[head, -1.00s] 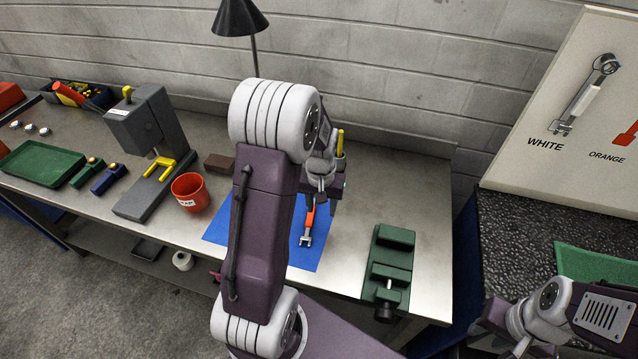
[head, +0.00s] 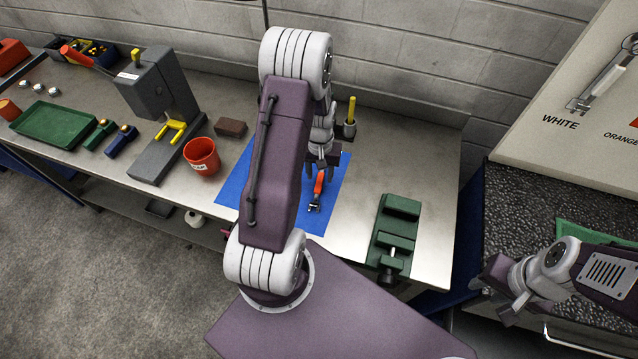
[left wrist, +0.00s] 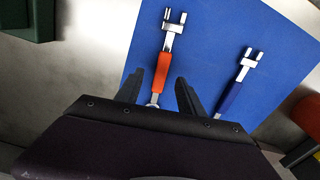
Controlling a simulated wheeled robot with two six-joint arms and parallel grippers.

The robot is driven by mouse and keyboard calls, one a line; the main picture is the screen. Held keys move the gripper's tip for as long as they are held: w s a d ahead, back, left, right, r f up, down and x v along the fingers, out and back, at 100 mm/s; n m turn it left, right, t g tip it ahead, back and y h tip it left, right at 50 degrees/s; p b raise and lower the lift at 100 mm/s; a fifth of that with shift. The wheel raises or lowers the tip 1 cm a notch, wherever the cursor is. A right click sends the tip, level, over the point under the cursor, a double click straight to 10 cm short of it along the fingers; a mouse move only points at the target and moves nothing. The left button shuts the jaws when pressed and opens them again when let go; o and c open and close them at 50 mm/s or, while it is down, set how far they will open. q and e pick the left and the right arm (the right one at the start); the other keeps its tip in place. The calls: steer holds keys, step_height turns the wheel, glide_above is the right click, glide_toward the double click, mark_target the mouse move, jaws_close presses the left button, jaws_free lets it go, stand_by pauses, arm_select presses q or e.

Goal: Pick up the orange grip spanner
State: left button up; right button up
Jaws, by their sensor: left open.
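The orange grip spanner (head: 319,184) lies on a blue mat (head: 334,203) on the workbench, with its silver open jaw towards the bench's front edge. It also shows in the left wrist view (left wrist: 162,74). My left gripper (head: 320,172) is over its handle. In the left wrist view, my left gripper's open fingers (left wrist: 160,78) stand on either side of the orange grip, with gaps showing. A blue grip spanner (left wrist: 233,92) lies to the right on the mat in that view; my arm hides it in the head view. My right gripper (head: 492,284) is at the right, its jaws unclear.
A green vise (head: 396,230) stands right of the mat. A red cup (head: 201,157), a brown block (head: 230,127) and a grey press (head: 160,95) stand to the left. A yellow-handled tool in a holder (head: 350,118) is close behind my left gripper. A board with spanner pictures (head: 580,130) is at the right.

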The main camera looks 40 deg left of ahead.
mark_target(319, 182)
arm_select(q)
step_height(319, 182, down, 4)
steer(key=shift+a+r+p, duration=0.1)
steer(key=shift+a+p, duration=0.05)
steer(key=shift+p, duration=0.15)
steer(key=shift+w+a+f, duration=0.15)
steer(key=shift+w+f, duration=0.05)
steer(key=shift+s+d+r, duration=0.15)
steer(key=shift+s+d, duration=0.05)
jaws_close()
steer(key=shift+w, duration=0.1)
steer(key=shift+a+r, duration=0.1)
steer(key=shift+r, duration=0.15)
steer(key=r, duration=0.2)
steer(key=d+r+b, duration=0.1)
steer(key=shift+w+r, duration=0.2)
steer(key=shift+r, duration=0.2)
steer(key=w+d+r+b, duration=0.2)
steer(key=d+r, duration=0.4)
steer(key=d, duration=0.4)
steer(key=shift+d+r, duration=0.2)
steer(key=shift+r, duration=0.15)
